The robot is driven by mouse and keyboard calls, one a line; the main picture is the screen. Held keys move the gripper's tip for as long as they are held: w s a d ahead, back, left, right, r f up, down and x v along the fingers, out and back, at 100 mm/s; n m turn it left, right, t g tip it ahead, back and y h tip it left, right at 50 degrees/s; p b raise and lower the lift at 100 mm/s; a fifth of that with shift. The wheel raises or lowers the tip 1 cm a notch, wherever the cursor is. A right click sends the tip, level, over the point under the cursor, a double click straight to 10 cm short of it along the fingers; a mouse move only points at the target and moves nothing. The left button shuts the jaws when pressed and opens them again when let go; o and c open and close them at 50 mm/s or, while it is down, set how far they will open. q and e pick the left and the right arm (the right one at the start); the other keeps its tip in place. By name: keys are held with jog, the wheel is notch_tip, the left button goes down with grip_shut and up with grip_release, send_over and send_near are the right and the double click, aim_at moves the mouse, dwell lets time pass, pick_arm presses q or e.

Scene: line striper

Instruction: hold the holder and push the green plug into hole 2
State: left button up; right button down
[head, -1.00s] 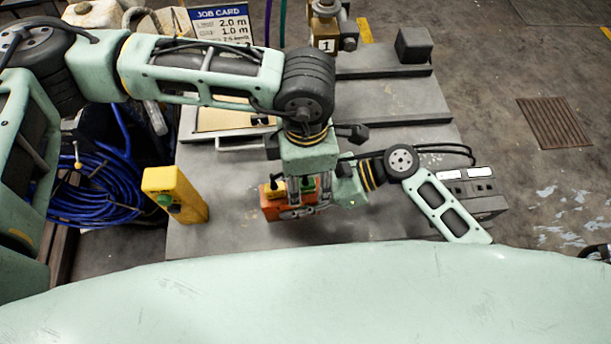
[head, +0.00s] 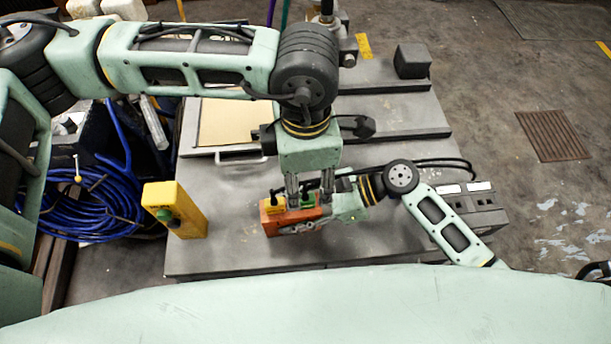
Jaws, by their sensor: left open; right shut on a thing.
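The orange holder (head: 269,224) rests on the grey bench top in the head view. My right gripper (head: 301,226) comes in from the right and is shut on the holder, its grey fingers along the holder's front. A yellow plug (head: 274,205) sits at the holder's left end. The green plug (head: 308,200) shows to its right, at the top of the holder. My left gripper (head: 310,190) points down over the holder, open, with its fingers apart on either side of the green plug. The fingers partly hide the holder's top, so the hole numbers and the plug's depth cannot be seen.
A yellow box with a green button (head: 174,208) stands left of the holder. A tan panel (head: 228,123) lies behind, with a black block (head: 412,61) at the back right. A dark grey unit (head: 474,205) is beyond my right arm. The bench front left is clear.

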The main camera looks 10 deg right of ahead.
dwell(0.4)
jog(key=c, duration=1)
grip_release()
jog(key=shift+d, duration=0.1)
